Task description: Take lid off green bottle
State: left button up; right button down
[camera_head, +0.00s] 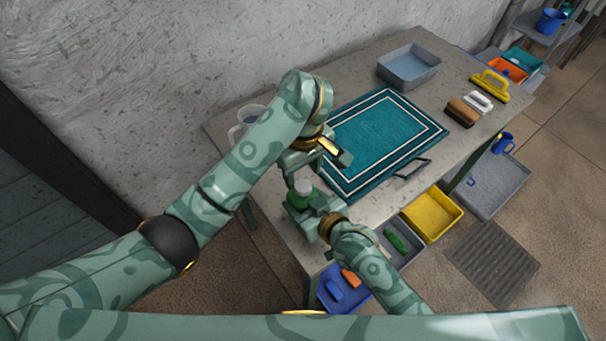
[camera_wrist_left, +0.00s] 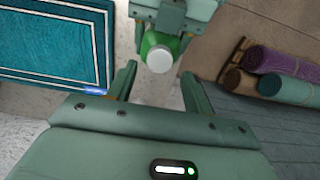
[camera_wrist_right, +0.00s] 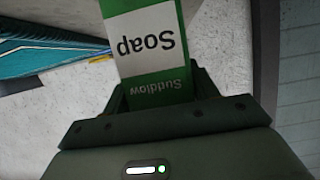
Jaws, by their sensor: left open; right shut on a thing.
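The green bottle with a white lid (camera_head: 303,186) is near the left front part of the table in the head view. My right gripper (camera_head: 312,212) is shut on the bottle's body. In the right wrist view the bottle's label (camera_wrist_right: 150,48) reads "Soap" and "Suddlow", upside down, between the fingers (camera_wrist_right: 160,95). My left gripper (camera_head: 318,160) is open just above and behind the bottle. In the left wrist view the round white lid (camera_wrist_left: 159,61) shows just beyond the open fingertips (camera_wrist_left: 160,80), apart from them.
A teal rug (camera_head: 385,135) covers the middle of the table (camera_head: 390,68). A grey tub (camera_head: 409,67) and brushes (camera_head: 463,111) stand behind and to the right. Bins, including a yellow one (camera_head: 432,213), sit below the front edge.

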aim_at(303, 185)
pick_arm(q)
jog(key=shift+f, duration=2.2)
jog(key=c, duration=1)
jog(key=n, duration=0.3)
jog(key=o, duration=1.1)
